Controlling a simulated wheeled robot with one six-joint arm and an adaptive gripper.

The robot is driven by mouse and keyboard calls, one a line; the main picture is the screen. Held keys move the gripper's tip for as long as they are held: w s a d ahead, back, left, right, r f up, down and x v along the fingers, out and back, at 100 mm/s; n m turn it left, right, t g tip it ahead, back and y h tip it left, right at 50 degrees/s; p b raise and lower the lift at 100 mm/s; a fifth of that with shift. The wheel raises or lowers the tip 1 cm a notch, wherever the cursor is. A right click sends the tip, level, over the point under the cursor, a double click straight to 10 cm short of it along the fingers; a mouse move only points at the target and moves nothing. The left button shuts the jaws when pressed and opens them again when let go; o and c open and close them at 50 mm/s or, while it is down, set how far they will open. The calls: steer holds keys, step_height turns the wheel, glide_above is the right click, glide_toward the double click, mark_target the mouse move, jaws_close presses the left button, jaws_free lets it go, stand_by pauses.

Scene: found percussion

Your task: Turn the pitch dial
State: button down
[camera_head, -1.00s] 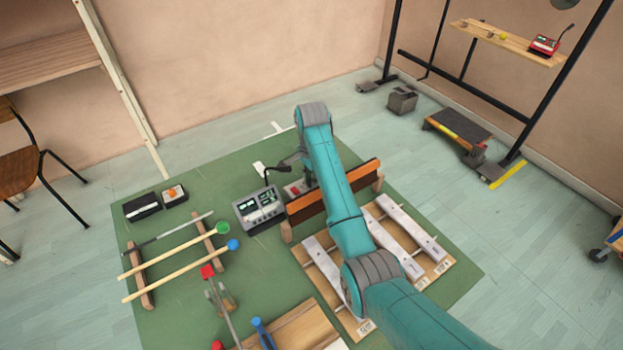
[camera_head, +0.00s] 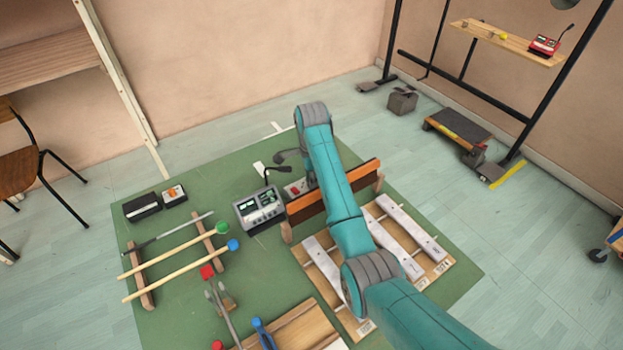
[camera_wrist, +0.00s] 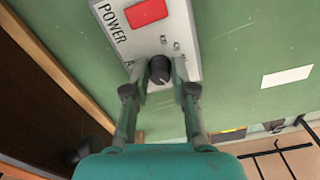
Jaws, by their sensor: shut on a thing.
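The dial is a black round knob (camera_wrist: 159,70) with a pale pointer mark, on a light grey box (camera_wrist: 185,22) marked POWER. In the wrist view my gripper (camera_wrist: 160,73) has one finger on each side of the knob and is shut on it. Part of a label beside the left finger is covered. In the head view the same box (camera_head: 297,187) shows in part beside my arm, with its red switch, and my fingertips are hidden there.
A brown upright board (camera_head: 308,211) stands close in front of the box. A grey device with green displays (camera_head: 259,209) is to its left. Metal bars on a wooden frame (camera_head: 414,228) lie to the right. Mallets rest on wooden rails (camera_head: 140,274).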

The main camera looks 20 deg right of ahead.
steer(key=c, duration=0.9)
jaws_free()
steer(key=shift+c, duration=0.2)
steer(key=shift+n, duration=0.3)
